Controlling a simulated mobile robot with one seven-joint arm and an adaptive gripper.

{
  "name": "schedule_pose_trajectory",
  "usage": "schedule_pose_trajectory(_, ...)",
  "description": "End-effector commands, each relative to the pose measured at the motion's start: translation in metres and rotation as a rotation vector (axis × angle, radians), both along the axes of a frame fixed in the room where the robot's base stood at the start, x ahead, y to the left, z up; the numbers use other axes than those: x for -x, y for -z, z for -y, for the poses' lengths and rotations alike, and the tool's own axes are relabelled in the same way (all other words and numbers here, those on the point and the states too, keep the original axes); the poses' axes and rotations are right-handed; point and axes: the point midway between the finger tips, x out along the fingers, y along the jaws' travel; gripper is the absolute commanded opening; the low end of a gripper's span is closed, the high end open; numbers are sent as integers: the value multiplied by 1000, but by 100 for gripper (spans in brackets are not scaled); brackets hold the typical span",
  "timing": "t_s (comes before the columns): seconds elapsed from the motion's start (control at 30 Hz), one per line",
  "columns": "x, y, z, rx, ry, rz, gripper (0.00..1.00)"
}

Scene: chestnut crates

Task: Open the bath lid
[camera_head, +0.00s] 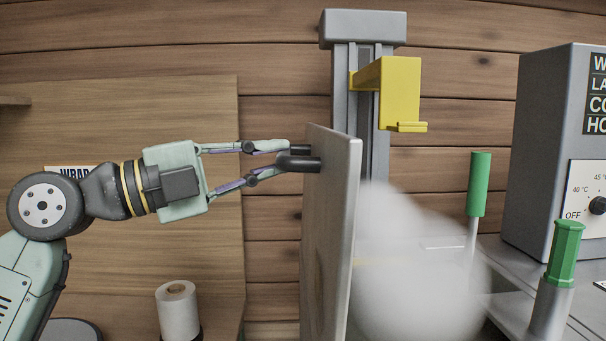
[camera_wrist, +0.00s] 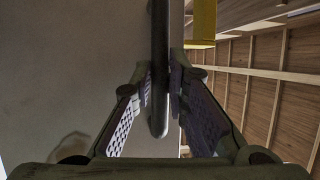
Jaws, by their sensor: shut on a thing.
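The bath lid (camera_head: 333,230) is a grey metal panel that stands nearly upright in the head view. A dark bar handle (camera_head: 299,163) sticks out from its left face. My gripper (camera_head: 285,156) comes from the left and is shut on this handle. In the wrist view my gripper's fingers (camera_wrist: 160,95) press on both sides of the dark handle (camera_wrist: 159,50), with the lid's pale face (camera_wrist: 75,60) behind and to the left. White steam (camera_head: 410,265) rises right of the lid and hides much of the bath.
A grey column (camera_head: 363,28) with a yellow bracket (camera_head: 400,90) stands behind the lid. A control box (camera_head: 540,150) with a dial is at the right. Green handles (camera_head: 479,185) and (camera_head: 564,255) stand near the bath. A white roll (camera_head: 177,310) is at the lower left.

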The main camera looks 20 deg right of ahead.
Motion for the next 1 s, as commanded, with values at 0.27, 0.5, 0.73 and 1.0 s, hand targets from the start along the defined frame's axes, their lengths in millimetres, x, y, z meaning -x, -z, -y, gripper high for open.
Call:
schedule_pose_trajectory(0.27,-8,9,-26,126,-5,-29,0)
schedule_pose_trajectory(0.5,-9,11,-33,161,-4,-38,0)
schedule_pose_trajectory(0.73,-9,11,-33,164,-4,-38,0)
schedule_pose_trajectory(1.0,-9,11,-33,162,-3,-39,22)
